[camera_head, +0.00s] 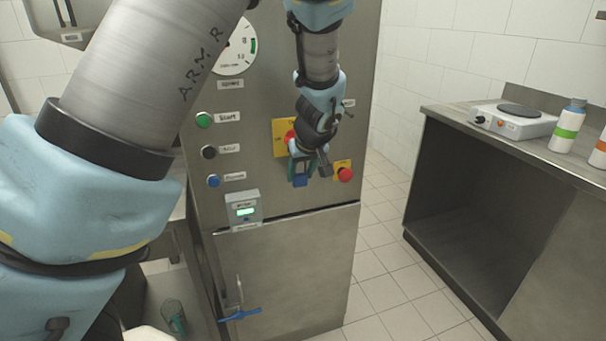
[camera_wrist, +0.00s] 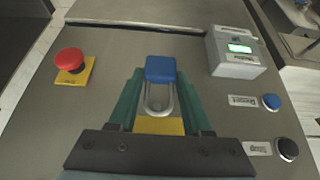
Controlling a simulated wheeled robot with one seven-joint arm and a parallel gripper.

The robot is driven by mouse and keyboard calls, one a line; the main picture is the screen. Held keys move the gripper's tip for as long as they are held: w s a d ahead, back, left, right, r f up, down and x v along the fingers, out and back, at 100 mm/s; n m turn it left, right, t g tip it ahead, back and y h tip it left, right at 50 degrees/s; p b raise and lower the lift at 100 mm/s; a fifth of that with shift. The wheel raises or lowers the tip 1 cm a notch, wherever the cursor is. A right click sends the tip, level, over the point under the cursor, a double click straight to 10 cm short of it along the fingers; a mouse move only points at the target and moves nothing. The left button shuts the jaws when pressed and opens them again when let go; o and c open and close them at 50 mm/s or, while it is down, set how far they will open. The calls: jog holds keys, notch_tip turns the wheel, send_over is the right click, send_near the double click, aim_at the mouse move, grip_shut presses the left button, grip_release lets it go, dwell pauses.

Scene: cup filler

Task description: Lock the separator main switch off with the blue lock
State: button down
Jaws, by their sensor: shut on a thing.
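The blue lock (camera_wrist: 160,69) is between the two green fingers of my gripper (camera_wrist: 158,88), which is shut on it. Its body points away from the palm, and its grey shackle loop (camera_wrist: 158,97) lies toward the palm. The lock (camera_head: 300,180) also shows in the head view, below my gripper (camera_head: 302,165), in front of the cabinet. The separator main switch has a yellow plate (camera_head: 279,138) and a red knob (camera_head: 290,137), partly hidden by my wrist. In the wrist view a yellow patch (camera_wrist: 160,126) shows behind the shackle. I cannot tell whether the shackle passes through the switch.
A red emergency button (camera_head: 345,174) is right of the gripper. Green, black and blue buttons (camera_head: 209,152) line the left of the panel. A small box with a green display (camera_head: 243,210) sits lower left. A counter (camera_head: 510,146) with a hot plate stands at right.

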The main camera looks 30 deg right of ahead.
jog(key=shift+w+d+f, duration=0.1)
jog(key=shift+w+f, duration=0.05)
jog(key=shift+w, duration=0.55)
jog(key=shift+w+d+f, duration=0.1)
jog(key=shift+w+f, duration=0.1)
jog(key=shift+w, duration=0.45)
jog(key=shift+w+d+f, duration=0.1)
jog(key=shift+w+f, duration=0.05)
jog(key=shift+w, duration=0.55)
jog(key=shift+c, duration=1.3)
grip_release()
jog(key=shift+r, duration=0.1)
